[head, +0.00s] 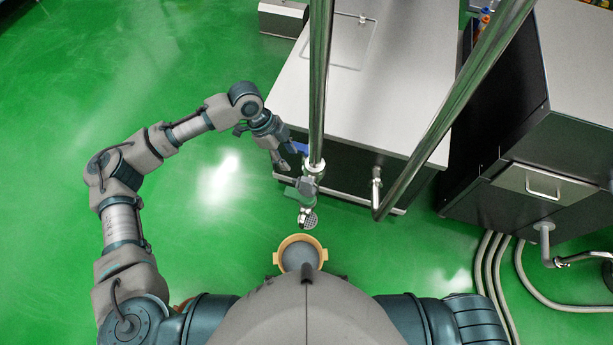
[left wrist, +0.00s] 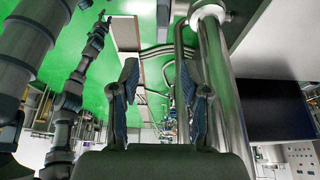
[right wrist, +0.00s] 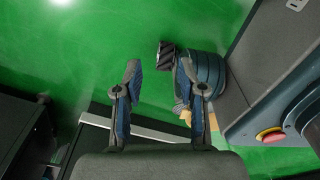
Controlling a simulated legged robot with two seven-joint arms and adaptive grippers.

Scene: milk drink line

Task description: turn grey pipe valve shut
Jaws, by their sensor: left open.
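A steel vertical pipe (head: 318,90) ends at the bottom in a valve fitting (head: 314,172). A grey-green part (head: 306,186), perhaps the valve handle, sits just below it, above a perforated outlet (head: 308,219). My left gripper (head: 292,156) is open and empty, close to the left of the pipe and above the grey-green part. In the left wrist view its fingers (left wrist: 160,72) stand apart, and the pipe (left wrist: 222,90) runs to the right of the right finger, not between them. My right gripper (right wrist: 159,74) is open and empty; it is outside the head view.
A yellow-rimmed bucket (head: 300,239) stands below the outlet. A steel-topped cabinet (head: 385,75) is behind the pipe. A second slanted pipe (head: 450,110) crosses at right, near a dark cabinet (head: 560,110). The green floor (head: 210,240) is clear on the left.

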